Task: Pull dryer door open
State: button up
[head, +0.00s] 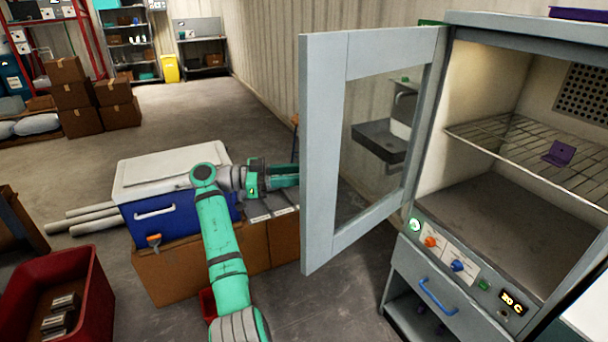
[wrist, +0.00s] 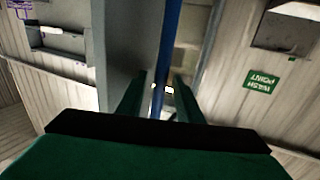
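The dryer door (head: 322,165), a grey frame with a glass pane, stands swung wide open, its hinge side at the cabinet's left edge. My gripper (head: 296,175) is at its outer side, by the free edge, the fingertips partly hidden behind the frame. In the wrist view the blue door handle (wrist: 170,40) runs as an upright bar between the fingers of my gripper (wrist: 159,85). Light shows on both sides of the bar, so the fingers look open around or just short of it. The dryer (head: 480,190) shows its interior, with a purple item (head: 558,153) on the wire shelf (head: 500,145).
A blue cooler (head: 180,215) with a white lid stands on a brown box below my arm. A red bin (head: 60,290) is at the lower left. A drawer with a blue handle (head: 437,297) is under the dryer.

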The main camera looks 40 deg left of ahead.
jog(key=v, duration=1)
jog(key=shift+s+a, duration=0.25)
jog(key=shift+a, duration=0.05)
jog(key=shift+c, duration=0.6)
